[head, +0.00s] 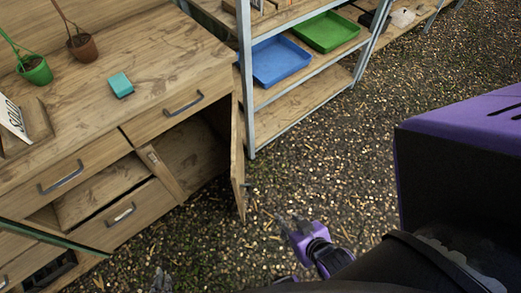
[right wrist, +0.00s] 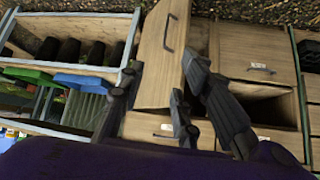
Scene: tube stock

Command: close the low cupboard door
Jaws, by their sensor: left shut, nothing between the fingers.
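The low cupboard door (head: 238,158) stands open in the head view, seen nearly edge-on, swung out from the wooden bench. The dark cupboard opening (head: 197,150) is to its left. In the right wrist view the door (right wrist: 161,75) shows its face with a grey handle (right wrist: 170,31). My right gripper (head: 291,223) is low over the ground, to the right of the door in the head view. Its spread fingers (right wrist: 163,78) frame the door in the right wrist view; contact cannot be told. My left gripper (head: 161,281) is shut and empty at the bottom edge, mostly cut off.
The bench has drawers (head: 185,104) with handles. Potted plants (head: 36,69) and a teal block (head: 120,85) are on top. A metal shelf rack with a blue tray (head: 275,62) and a green tray (head: 326,31) stands close beyond the door. Gravel ground (head: 340,160) is clear at right.

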